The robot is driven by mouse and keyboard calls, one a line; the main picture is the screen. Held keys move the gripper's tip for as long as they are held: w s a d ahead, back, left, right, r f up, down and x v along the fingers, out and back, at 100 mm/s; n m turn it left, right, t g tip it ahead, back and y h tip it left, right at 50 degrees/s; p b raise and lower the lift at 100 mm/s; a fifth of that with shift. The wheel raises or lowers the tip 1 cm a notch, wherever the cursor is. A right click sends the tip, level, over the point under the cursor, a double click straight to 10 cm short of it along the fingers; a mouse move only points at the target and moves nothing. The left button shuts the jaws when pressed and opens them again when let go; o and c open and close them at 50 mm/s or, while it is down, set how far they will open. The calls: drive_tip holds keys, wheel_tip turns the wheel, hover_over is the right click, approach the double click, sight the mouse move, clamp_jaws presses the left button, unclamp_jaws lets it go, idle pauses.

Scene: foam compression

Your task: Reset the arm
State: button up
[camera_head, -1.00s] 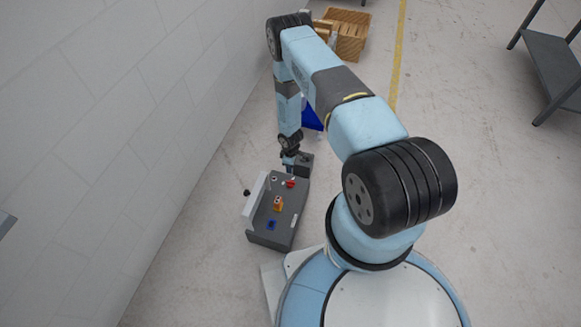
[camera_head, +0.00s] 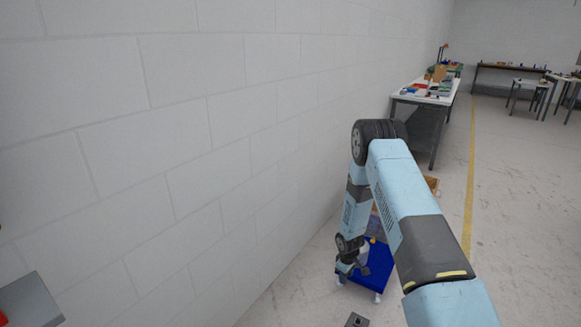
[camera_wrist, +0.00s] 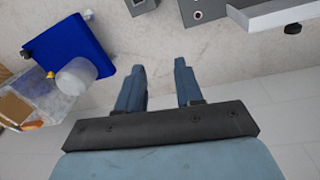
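My gripper (camera_wrist: 160,88) shows in the wrist view with its two blue fingers apart and nothing between them. Bare floor lies beyond the fingertips. In the head view my gripper (camera_head: 352,268) hangs at the end of my bent arm, in front of a blue wheeled platform (camera_head: 368,282); its fingers are too small to read there. A grey box-shaped unit (camera_wrist: 205,12) lies at the top of the wrist view, apart from the fingers.
The blue platform (camera_wrist: 68,48) also shows at left in the wrist view, beside a whitish translucent container (camera_wrist: 76,76). A pale wall (camera_head: 200,130) runs close on the left. A cluttered table (camera_head: 428,98) stands farther back. The floor right of the yellow line (camera_head: 471,150) is mostly clear.

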wheel_tip(320, 180, up, 34)
drive_tip(key=s+d+m+t, duration=0.1)
drive_tip(key=d+m+t, duration=0.1)
drive_tip(key=m, duration=0.2)
drive_tip(key=s+r+m, duration=0.1)
drive_tip(key=s+r, duration=0.5)
drive_tip(key=r, duration=0.3)
drive_tip(key=s+r+m, duration=0.1)
drive_tip(key=s+r, duration=0.5)
drive_tip(key=r, duration=0.3)
drive_tip(key=s+r+m+t, duration=0.1)
drive_tip(key=s+r, duration=0.4)
drive_tip(key=s, duration=0.8)
drive_tip(key=s+r+m+t, duration=0.1)
drive_tip(key=s+r, duration=0.5)
drive_tip(key=s, duration=0.7)
drive_tip(key=shift+a+m+t+y, duration=0.3)
drive_tip(key=shift+a+m, duration=0.15)
drive_tip(key=shift+m, duration=0.25)
